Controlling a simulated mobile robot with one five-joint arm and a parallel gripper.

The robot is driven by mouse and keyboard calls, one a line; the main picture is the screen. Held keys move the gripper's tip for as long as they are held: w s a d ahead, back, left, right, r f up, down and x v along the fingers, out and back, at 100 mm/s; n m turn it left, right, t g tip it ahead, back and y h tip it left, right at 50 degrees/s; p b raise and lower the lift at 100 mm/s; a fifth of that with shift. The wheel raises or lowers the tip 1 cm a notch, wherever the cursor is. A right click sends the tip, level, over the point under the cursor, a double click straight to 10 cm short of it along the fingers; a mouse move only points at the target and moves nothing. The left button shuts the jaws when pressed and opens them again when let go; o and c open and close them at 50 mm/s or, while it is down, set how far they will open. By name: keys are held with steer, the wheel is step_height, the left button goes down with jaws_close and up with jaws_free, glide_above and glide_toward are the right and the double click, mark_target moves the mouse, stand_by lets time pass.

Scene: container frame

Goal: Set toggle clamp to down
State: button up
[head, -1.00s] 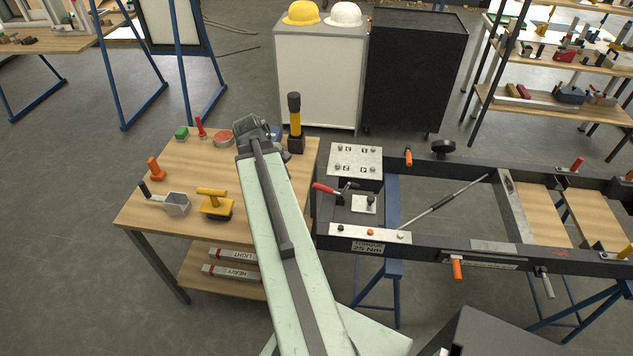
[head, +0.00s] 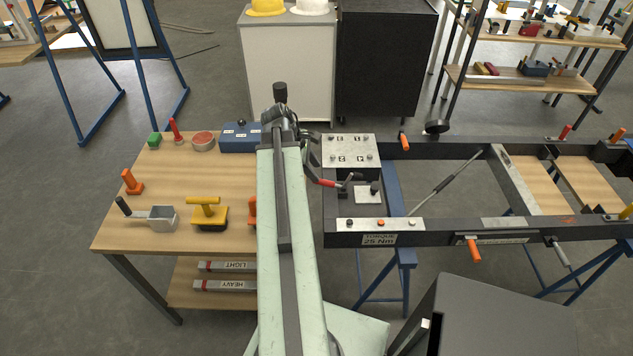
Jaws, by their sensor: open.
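The toggle clamp (head: 346,186) is mounted on the left end of the dark frame, with its red handle (head: 321,181) pointing left and lying low, near level. A grey pad or block (head: 368,193) is just right of it. My gripper (head: 307,147) is beyond the end of my pale green arm, just up and left of the red handle in the picture. It is open and seems empty. Its fingers are small and partly hidden by the wrist, and I cannot tell whether they touch the handle.
The frame (head: 450,232) rests on blue trestles. A bolted plate (head: 349,149) lies behind the clamp. Grey and black cabinets stand behind.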

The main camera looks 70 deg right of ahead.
steer(key=b+x, duration=0.6)
steer(key=x, duration=0.1)
steer(key=shift+w+f, duration=0.1)
steer(key=shift+a, duration=0.1)
jaws_close()
stand_by(1.0)
